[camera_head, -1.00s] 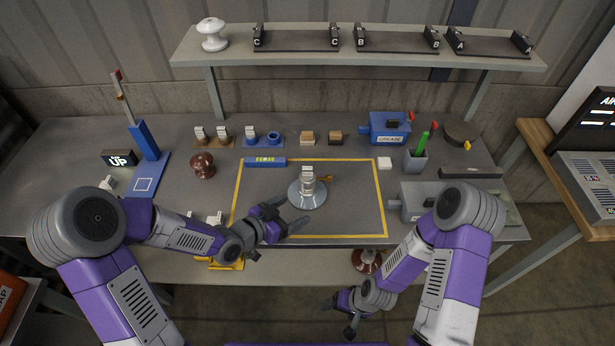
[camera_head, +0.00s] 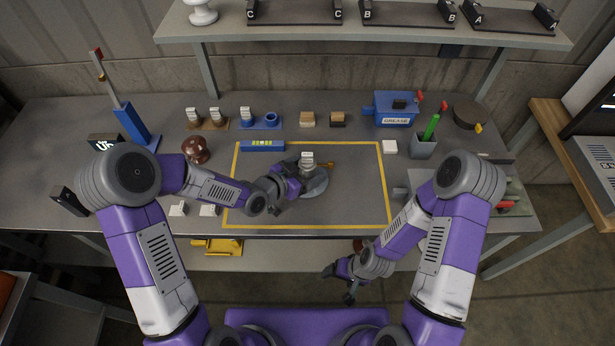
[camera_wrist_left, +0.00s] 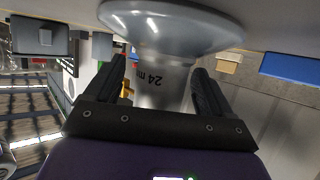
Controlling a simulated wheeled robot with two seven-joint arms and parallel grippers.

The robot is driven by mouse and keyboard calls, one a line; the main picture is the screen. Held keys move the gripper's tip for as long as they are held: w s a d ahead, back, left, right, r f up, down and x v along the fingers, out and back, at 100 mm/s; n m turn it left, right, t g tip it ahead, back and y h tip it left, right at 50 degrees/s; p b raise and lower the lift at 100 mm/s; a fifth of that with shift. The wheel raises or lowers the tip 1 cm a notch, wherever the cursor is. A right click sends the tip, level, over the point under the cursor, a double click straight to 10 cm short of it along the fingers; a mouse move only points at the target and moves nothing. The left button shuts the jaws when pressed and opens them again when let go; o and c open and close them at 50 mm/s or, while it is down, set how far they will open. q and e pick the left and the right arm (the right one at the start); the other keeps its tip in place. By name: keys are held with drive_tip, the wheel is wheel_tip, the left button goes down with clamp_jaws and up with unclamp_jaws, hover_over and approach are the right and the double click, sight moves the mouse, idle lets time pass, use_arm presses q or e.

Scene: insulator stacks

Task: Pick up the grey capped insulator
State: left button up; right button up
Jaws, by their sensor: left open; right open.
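The grey capped insulator (camera_head: 318,186) stands on the table inside the yellow outline, a broad grey disc with a narrower cap on top. In the left wrist view its grey metal cap (camera_wrist_left: 160,80), marked "24 m…", lies between the two fingers, with the disc beyond. My left gripper (camera_head: 303,178) is open around the cap and partly hides the insulator in the head view. I cannot tell whether a finger touches it. My right gripper (camera_head: 342,283) is open and empty, low in front of the table's edge.
A brown insulator (camera_head: 196,150) stands left of the yellow outline (camera_head: 386,190). A blue grease box (camera_head: 395,110) and a grey holder (camera_head: 422,147) with a green tool stand at the right. A shelf (camera_head: 350,34) runs along the back. The outlined area's right side is clear.

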sight(308, 154)
use_arm(q)
drive_tip(key=shift+w, duration=0.1)
drive_tip(key=shift+c, duration=0.2)
drive_tip(key=c, duration=0.9)
drive_tip(key=shift+w+d+r, duration=0.1)
drive_tip(key=shift+c, duration=1.1)
drive_tip(key=shift+r, duration=0.1)
wheel_tip(308, 154, up, 10)
drive_tip(key=p, duration=0.3)
drive_tip(key=shift+f, duration=0.25)
drive_tip(key=shift+f+b, duration=4.6)
drive_tip(key=shift+f, duration=0.1)
drive_tip(key=shift+f, duration=0.15)
